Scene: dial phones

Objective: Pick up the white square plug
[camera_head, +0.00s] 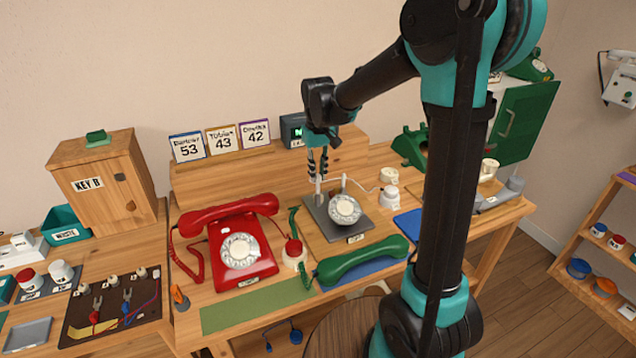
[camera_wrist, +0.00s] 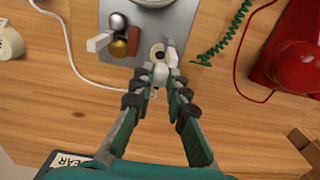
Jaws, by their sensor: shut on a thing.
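My gripper (camera_wrist: 160,82) is shut on a small white piece (camera_wrist: 160,72), taken as the white square plug. The fingertips cover much of it, so its square shape is hard to make out. In the head view my gripper (camera_head: 318,180) points down over the back left part of a grey metal plate (camera_head: 320,226) that bears a white dial (camera_head: 345,209). In the wrist view a ring with a dark hole (camera_wrist: 157,50) lies just beyond the fingertips. I cannot tell whether the held piece touches the plate.
A white upright bar (camera_wrist: 100,42), silver and gold knobs and a red-brown block (camera_wrist: 135,40) stand close by on the plate. A red phone (camera_head: 238,245) is to the left in the head view. A green handset (camera_head: 362,260) lies in front. A white cord crosses the wood.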

